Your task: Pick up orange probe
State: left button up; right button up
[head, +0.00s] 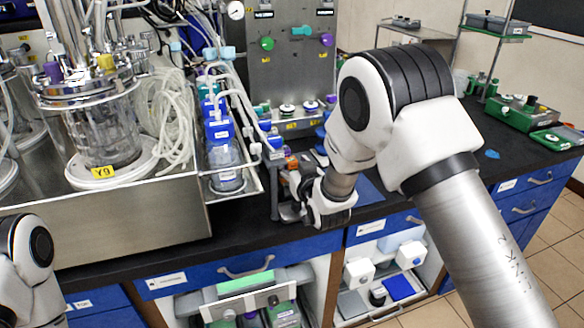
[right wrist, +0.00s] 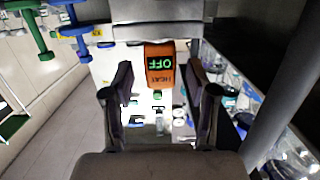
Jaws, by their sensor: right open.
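The orange probe (right wrist: 160,65) is a small block with a black face reading HEAT and a green OFF display. In the right wrist view it shows upside down, between and just beyond my fingertips. My right gripper (right wrist: 159,82) is open, with a finger to each side of the probe in that view. I cannot tell whether either finger touches it. In the head view my right gripper (head: 284,197) points left at the bench, and a bit of orange (head: 293,180) shows behind it, mostly hidden. Only part of my left arm shows at the lower left.
A glass bioreactor (head: 105,125) stands on a steel base (head: 130,222) to the left. Blue-capped bottles (head: 220,135) and tubing stand close to my right gripper. A steel panel (head: 285,70) with knobs rises behind.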

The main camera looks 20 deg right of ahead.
jog(key=shift+w+f, duration=0.1)
jog(key=shift+w, duration=0.25)
jog(key=shift+s, duration=0.15)
jog(key=shift+c, duration=0.7)
grip_shut()
